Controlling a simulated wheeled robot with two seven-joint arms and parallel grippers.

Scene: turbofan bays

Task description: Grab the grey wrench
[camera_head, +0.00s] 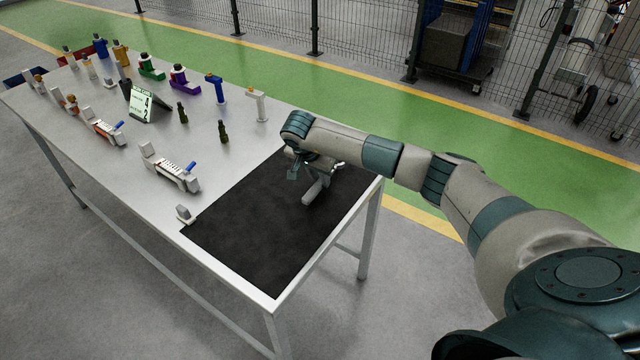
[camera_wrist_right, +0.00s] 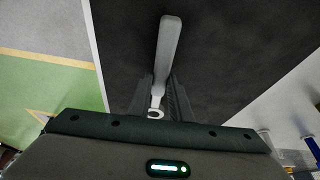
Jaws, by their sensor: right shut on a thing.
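The grey wrench (camera_wrist_right: 168,50) is long and pale, with a ring at its near end between the fingers of my right gripper (camera_wrist_right: 159,98) in the wrist view. My right gripper (camera_head: 310,170) is shut on it. In the head view the wrench (camera_head: 317,188) shows below the gripper, over the black mat (camera_head: 250,235). I cannot tell whether the wrench touches the mat. My left gripper is out of view.
The metal table (camera_head: 140,185) holds a small sign (camera_head: 147,103), dark bottles (camera_head: 222,131), white-and-red devices (camera_head: 170,168) and several coloured tools on stands toward the back left. A small grey block (camera_head: 185,214) sits by the mat's corner. Most of the mat is clear. A fence (camera_head: 410,45) stands behind.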

